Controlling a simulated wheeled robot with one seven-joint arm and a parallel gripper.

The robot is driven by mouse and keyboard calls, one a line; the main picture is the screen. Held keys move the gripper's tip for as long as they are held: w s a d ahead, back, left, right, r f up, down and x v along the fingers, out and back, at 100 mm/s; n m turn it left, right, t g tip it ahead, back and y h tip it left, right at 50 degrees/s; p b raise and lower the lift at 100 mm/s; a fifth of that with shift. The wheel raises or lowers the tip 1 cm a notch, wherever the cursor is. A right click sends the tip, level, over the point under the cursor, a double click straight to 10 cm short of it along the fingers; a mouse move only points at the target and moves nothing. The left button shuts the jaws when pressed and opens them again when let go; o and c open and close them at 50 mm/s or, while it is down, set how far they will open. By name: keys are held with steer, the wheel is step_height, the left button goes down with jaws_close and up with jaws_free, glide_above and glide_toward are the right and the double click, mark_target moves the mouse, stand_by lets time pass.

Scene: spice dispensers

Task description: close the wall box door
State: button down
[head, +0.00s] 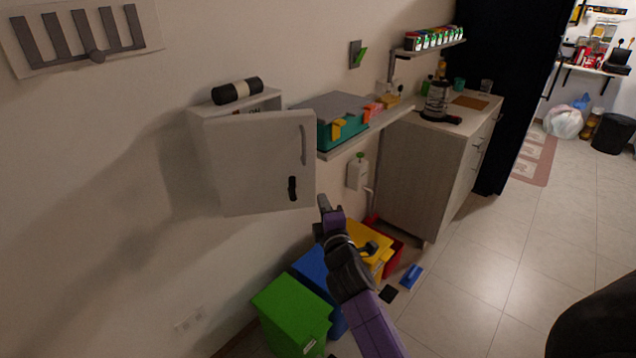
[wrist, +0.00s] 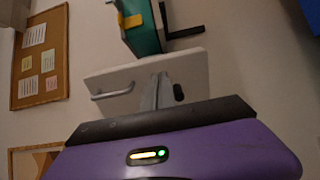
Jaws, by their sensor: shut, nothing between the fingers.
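The white wall box (head: 272,103) is fixed to the wall in the head view. Its pale door (head: 255,165) stands ajar, with its free right edge out from the box. The door has a long grey handle (head: 304,145) and a black latch (head: 292,189). The box's inside is hidden behind the door. My gripper (head: 325,203) is shut and empty, just right of the door's lower right corner; whether it touches is unclear. The wrist view shows the door (wrist: 135,82) sideways beyond my closed fingers (wrist: 160,92), with its handle (wrist: 112,93).
A black-and-white roll (head: 238,91) lies on top of the box. A shelf (head: 365,135) with a teal case (head: 340,125) is close by on the right. Green (head: 290,312), blue and yellow bins stand below. The floor at right is mostly clear.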

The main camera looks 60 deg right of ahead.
mark_target(314, 179)
steer(key=x, duration=0.8)
steer(key=shift+w+d, duration=0.1)
steer(key=shift+w, duration=0.05)
